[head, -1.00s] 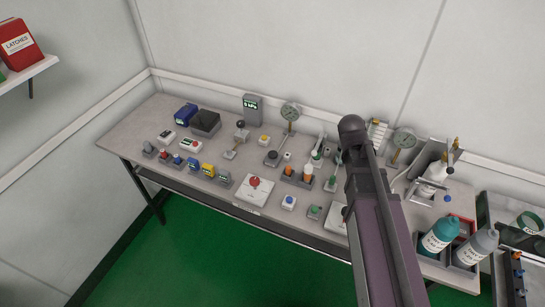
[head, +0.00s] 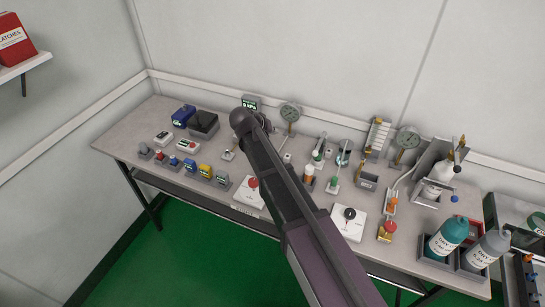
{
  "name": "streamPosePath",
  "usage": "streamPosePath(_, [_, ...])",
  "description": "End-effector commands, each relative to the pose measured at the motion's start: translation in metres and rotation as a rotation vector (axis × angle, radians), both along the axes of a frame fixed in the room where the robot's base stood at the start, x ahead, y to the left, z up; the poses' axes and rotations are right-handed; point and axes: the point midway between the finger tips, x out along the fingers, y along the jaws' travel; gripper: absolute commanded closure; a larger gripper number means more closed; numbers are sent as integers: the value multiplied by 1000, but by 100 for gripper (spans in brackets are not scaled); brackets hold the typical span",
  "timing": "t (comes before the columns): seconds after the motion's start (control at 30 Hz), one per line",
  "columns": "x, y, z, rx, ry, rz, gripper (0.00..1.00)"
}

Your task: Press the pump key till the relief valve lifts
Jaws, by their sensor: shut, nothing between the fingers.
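My arm crosses the middle of the head view, and its dark rounded joint covers part of the table's back row. My gripper itself does not show. A grey pressure display (head: 251,101) with green figures stands at the back, partly behind that joint; its reading is too small to tell. A round dial gauge (head: 290,112) on a stem stands to its right, and a second dial gauge (head: 408,137) stands further right. Several small keys and valves stand on the table; I cannot tell which are the pump key and relief valve. Some are hidden by my arm.
The grey table (head: 130,135) runs along the wall. Blue, yellow and grey testers (head: 206,171) stand at left. A white box with a black knob (head: 348,220) and one with a red button (head: 250,190) are near the front edge. Bottles (head: 447,236) stand at right.

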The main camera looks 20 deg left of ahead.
Motion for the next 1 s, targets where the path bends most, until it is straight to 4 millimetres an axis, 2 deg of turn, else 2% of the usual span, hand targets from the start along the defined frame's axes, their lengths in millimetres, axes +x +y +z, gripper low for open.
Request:
streamPosePath(0.57, [-1, 4, -3, -1, -6, 5, 100])
streamPosePath(1.0, [-1, 5, -31, -1, -5, 6, 100])
